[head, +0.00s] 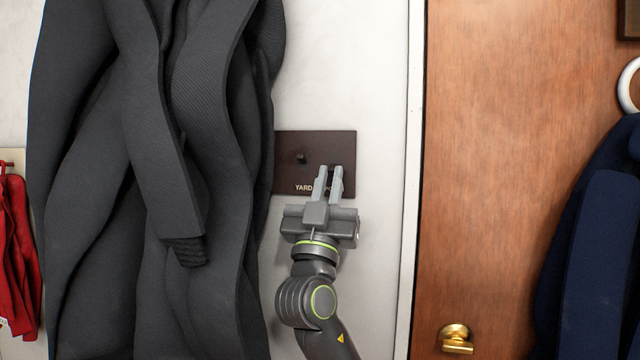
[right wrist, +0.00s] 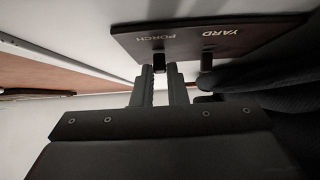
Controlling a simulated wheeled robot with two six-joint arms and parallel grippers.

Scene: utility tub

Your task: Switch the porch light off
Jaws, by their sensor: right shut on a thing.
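A dark brown switch plate (head: 288,143) is fixed to the white wall, right of a grey coat. It carries two small toggles side by side. The yard toggle (head: 301,158) stands free on the left above the word YARD. My right gripper (head: 329,170) reaches up from below over the right half of the plate and covers most of the PORCH label. In the right wrist view the plate (right wrist: 185,38) shows both labels, and my fingers are shut on the porch toggle (right wrist: 158,60). The yard toggle (right wrist: 207,60) is beside them, untouched. The left gripper is not in view.
The long grey coat (head: 100,200) hangs close along the left edge of the plate. A wooden door (head: 490,180) with a brass knob (head: 456,339) is to the right. A red cloth (head: 15,250) and a navy garment (head: 600,250) hang at the sides.

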